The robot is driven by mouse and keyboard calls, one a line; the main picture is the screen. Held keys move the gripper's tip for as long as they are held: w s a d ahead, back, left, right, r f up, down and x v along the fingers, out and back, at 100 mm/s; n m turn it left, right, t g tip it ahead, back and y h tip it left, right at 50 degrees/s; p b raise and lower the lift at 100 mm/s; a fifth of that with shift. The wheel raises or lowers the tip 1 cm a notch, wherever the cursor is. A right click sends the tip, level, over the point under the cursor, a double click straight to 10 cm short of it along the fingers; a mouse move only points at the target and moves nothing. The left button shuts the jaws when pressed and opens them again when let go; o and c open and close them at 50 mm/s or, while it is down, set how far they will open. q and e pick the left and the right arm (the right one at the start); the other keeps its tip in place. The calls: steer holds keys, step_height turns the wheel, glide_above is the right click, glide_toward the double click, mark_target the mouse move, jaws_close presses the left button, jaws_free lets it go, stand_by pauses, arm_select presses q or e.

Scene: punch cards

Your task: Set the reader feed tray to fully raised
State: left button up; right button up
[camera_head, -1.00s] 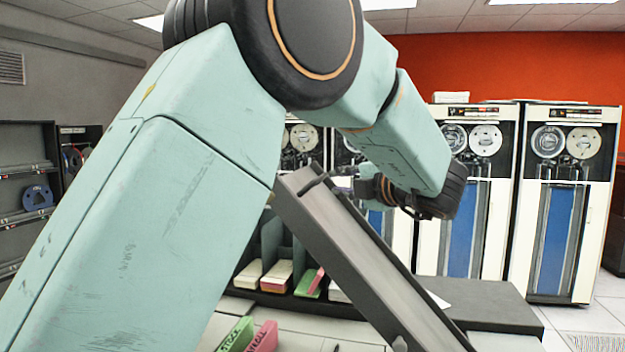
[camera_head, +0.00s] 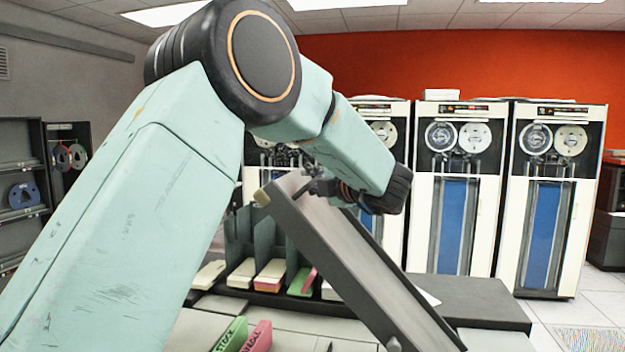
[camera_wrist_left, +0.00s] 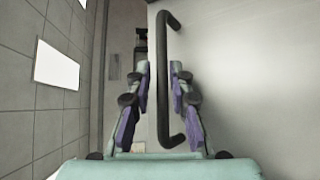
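The reader feed tray (camera_head: 352,255) is a long grey channel, steeply tilted, with its raised end at the upper left and its low end at the lower right. My left gripper (camera_head: 322,188) is at the tray's raised end. In the left wrist view a black bar handle (camera_wrist_left: 163,60) on the tray's pale face runs between the purple-padded fingers of the left gripper (camera_wrist_left: 160,82). The fingers stand apart, with gaps visible beside the bar. My right gripper is not in view.
Card compartments with stacks of cards (camera_head: 270,272) stand behind the tray. A green block (camera_head: 232,335) and a pink block (camera_head: 258,337) are at the front. A dark counter (camera_head: 475,300) lies to the right. White tape cabinets (camera_head: 548,200) line the back.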

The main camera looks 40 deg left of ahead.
arm_select(q)
steer(key=shift+w+f, duration=0.15)
steer(key=shift+w, duration=0.2)
steer(key=shift+c, duration=1.1)
steer(key=shift+w, duration=0.1)
steer(key=shift+c, duration=0.8)
jaws_close()
